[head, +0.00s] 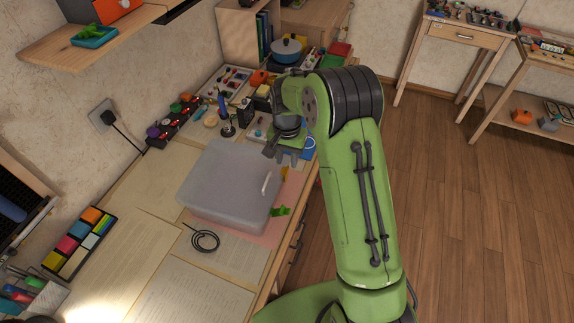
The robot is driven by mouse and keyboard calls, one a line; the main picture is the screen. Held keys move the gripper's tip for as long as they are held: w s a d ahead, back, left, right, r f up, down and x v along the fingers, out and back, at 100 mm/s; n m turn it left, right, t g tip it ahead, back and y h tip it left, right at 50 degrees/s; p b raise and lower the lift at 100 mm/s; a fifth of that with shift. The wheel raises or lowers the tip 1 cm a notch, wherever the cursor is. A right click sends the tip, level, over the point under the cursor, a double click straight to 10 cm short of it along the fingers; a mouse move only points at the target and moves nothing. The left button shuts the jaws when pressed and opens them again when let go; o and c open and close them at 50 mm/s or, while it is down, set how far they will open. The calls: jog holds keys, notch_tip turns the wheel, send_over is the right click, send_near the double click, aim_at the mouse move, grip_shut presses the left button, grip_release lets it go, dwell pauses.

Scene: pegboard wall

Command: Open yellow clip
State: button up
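My gripper (287,157) hangs above the desk's right edge, behind the box and close to the yellow thing. Its fingers are small and partly hidden by my wrist, so their opening and any contact are unclear.
A translucent lidded box (228,180) with a white handle stands on a pink sheet (290,200). Several small items crowd the desk's back. Open floor (470,220) is at right.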

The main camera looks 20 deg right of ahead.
aim_at(287, 168)
jog(key=shift+f, duration=1.6)
jog(key=shift+c, duration=0.5)
grip_shut()
